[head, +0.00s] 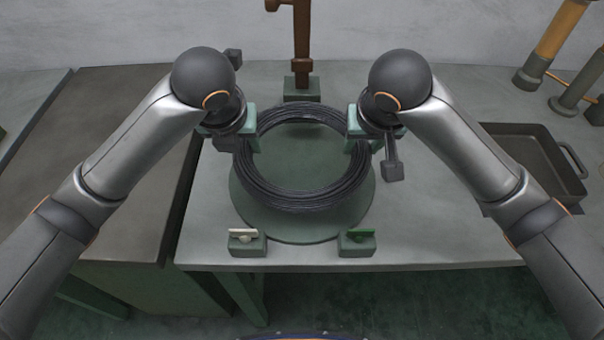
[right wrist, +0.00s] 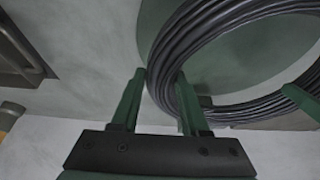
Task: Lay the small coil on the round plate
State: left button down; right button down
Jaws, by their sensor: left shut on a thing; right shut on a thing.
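The small coil (head: 301,199) is a ring of dark wire, held between my two grippers over the green round plate (head: 303,226). The coil also shows in the right wrist view (right wrist: 215,45), with the round plate (right wrist: 152,22) behind it. In the head view the coil sits toward the plate's far side and looks raised above it; the exact gap is hard to tell. My left gripper (head: 250,128) is shut on the coil's left side. My right gripper (head: 352,128) is shut on its right side; the right wrist view shows its green fingers (right wrist: 160,98) either side of the wire.
Two small green blocks, one with a pale lever (head: 247,243) and one with a green lever (head: 357,243), stand at the plate's near edge. A brown post (head: 302,45) rises behind the coil. A dark tray (head: 530,160) lies at the right.

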pick_arm(q)
jog(key=shift+a+f, duration=0.1)
jog(key=shift+f, duration=0.05)
pick_arm(e)
jog(key=shift+f, duration=0.15)
